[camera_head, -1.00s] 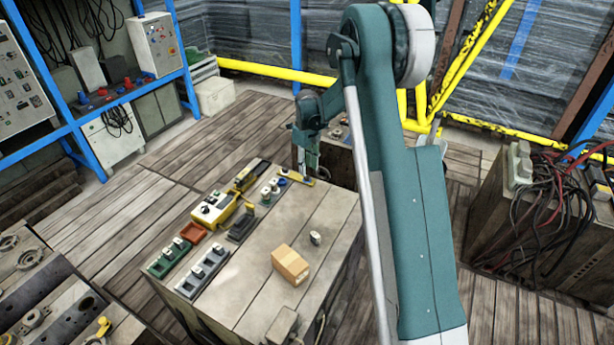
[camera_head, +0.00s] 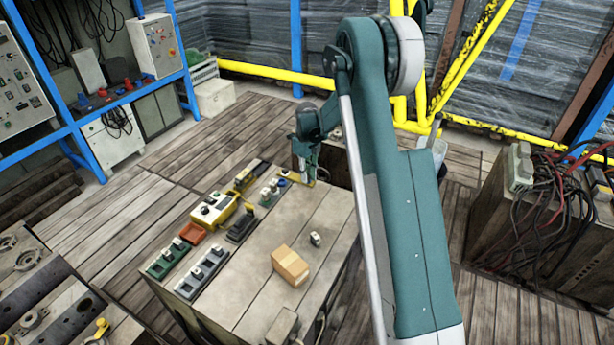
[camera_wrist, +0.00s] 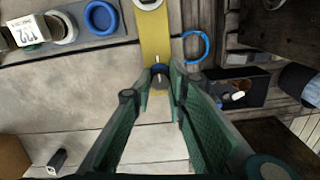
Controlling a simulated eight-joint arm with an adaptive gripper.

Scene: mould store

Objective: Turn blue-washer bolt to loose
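The two green fingers are parted, with one on each side of the bolt. I cannot tell whether either fingertip touches it. In the head view my gripper (camera_head: 308,178) points down at the far end of the wooden bench (camera_head: 325,220), by the yellow plate. The bolt cannot be made out there.
A blue ring (camera_wrist: 101,17) lies left of the plate, and a blue loop (camera_wrist: 196,47) is on its right. A dark bin (camera_wrist: 243,87) holds small items.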

